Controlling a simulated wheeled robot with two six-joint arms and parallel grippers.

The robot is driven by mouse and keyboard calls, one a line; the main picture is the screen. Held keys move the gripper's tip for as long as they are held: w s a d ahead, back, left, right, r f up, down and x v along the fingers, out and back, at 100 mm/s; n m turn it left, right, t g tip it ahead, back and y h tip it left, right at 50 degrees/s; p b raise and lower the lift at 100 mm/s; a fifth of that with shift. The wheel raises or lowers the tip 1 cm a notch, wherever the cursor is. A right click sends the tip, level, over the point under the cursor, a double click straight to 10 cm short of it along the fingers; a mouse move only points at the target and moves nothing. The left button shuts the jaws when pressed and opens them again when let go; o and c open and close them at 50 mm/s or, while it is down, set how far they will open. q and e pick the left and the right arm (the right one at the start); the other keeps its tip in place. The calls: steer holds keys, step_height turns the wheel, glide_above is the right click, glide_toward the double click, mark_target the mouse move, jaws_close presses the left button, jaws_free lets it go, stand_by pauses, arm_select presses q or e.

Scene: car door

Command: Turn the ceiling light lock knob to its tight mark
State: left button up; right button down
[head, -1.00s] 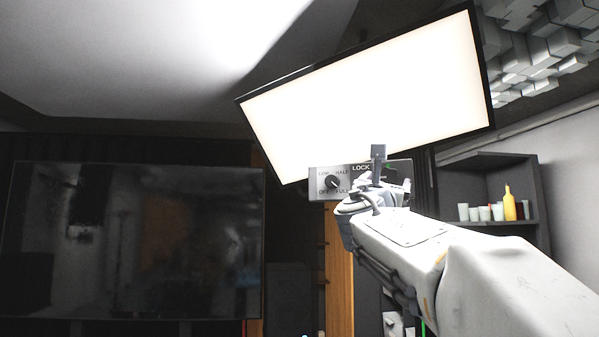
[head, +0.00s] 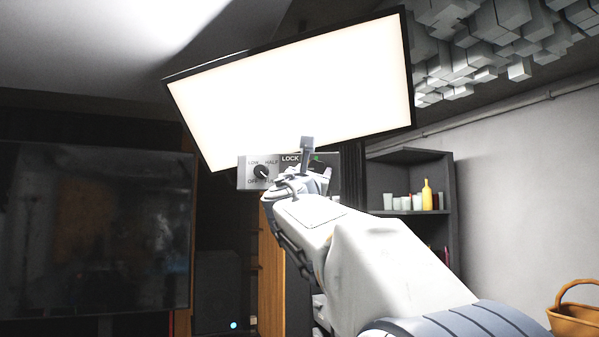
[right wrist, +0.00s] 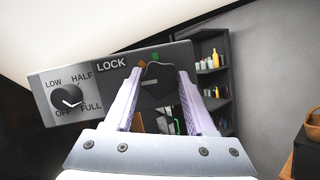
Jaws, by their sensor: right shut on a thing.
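The bright rectangular ceiling light (head: 290,90) hangs tilted, with a small grey control panel (head: 244,172) at its lower edge. In the right wrist view, the panel has a dial (right wrist: 66,98) marked LOW, HALF, FULL and OFF on its left, and the word LOCK to the right of it. The black lock knob (right wrist: 157,88) sits between the two fingers of my right gripper (right wrist: 160,74), which is shut on it. A green mark (right wrist: 155,57) and an orange mark (right wrist: 141,62) show above the knob. Its pointer direction is unclear. My left gripper is out of view.
A dark shelf unit (head: 448,200) with cups and a yellow bottle (head: 427,194) stands behind my right arm. A large dark screen (head: 95,225) is at left. A wicker basket (head: 575,318) is at lower right. Grey blocks (head: 500,45) cover the upper right ceiling.

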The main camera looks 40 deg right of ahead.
steer(key=m+g, duration=0.1)
steer(key=m, duration=0.1)
steer(key=m+g+h+b, duration=0.1)
steer(key=m, duration=0.2)
steer(key=shift+w+a+g, duration=0.1)
steer(key=shift+g, duration=0.2)
steer(key=m+g, duration=0.2)
steer(key=m, duration=0.2)
steer(key=shift+r+m, duration=0.1)
steer(key=shift+m, duration=0.3)
steer(key=m+g+p, duration=0.1)
steer(key=m, duration=0.1)
steer(key=m+g+p, duration=0.1)
steer(key=m, duration=0.2)
steer(key=shift+r+y, duration=0.2)
steer(key=shift+y, duration=0.2)
steer(key=m+y+p, duration=0.1)
steer(key=m+p, duration=0.1)
steer(key=m, duration=0.2)
steer(key=shift+g, duration=0.3)
steer(key=shift+m+y+p, duration=0.4)
steer(key=shift+m+y, duration=0.1)
steer(key=shift+m, duration=0.3)
steer(key=shift+f, duration=0.1)
